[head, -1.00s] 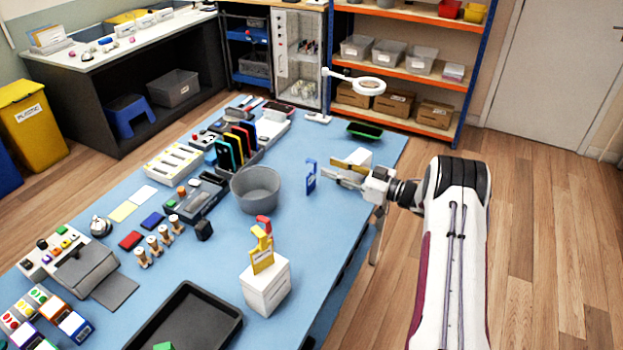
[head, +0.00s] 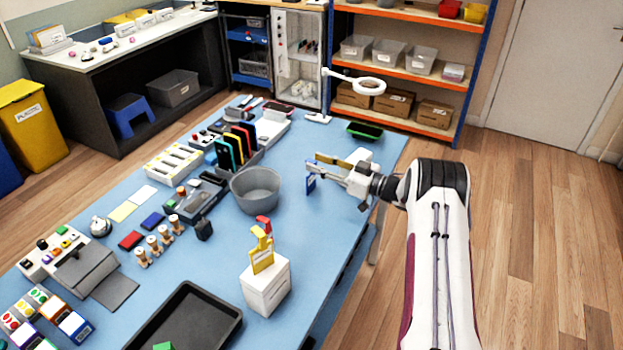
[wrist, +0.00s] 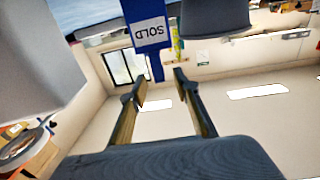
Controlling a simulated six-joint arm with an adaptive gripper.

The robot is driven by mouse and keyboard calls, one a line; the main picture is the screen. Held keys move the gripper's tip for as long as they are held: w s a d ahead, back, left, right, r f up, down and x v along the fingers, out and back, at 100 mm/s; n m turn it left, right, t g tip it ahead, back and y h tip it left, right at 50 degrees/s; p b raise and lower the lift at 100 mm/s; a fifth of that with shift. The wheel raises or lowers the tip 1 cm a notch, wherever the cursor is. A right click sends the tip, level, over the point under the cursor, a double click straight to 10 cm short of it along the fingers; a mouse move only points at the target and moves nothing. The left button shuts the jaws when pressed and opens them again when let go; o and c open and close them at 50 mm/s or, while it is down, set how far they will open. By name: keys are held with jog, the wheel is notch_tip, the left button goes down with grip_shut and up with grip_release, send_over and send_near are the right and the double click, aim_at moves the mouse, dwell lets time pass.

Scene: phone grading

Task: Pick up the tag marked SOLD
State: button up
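The blue tag marked SOLD (wrist: 151,30) shows upside down at the top of the wrist view, with a white label and a narrow blue end. In the head view the tag (head: 310,186) stands near the table's right edge, its upper part partly covered by my gripper (head: 322,165). In the wrist view my gripper (wrist: 159,84) is open, its two fingers apart with nothing held. The tag's narrow end lines up with the gap between the fingertips. I cannot tell whether it is inside the gap.
A grey bowl (head: 256,189) stands left of the tag. A white box (head: 266,289) with yellow and red tags (head: 262,254) stands nearer. A black tray (head: 190,322) lies at the front. A green tray (head: 365,130) and a lamp (head: 368,86) are behind my gripper.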

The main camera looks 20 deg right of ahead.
jog(key=shift+x, duration=1.15)
grip_shut()
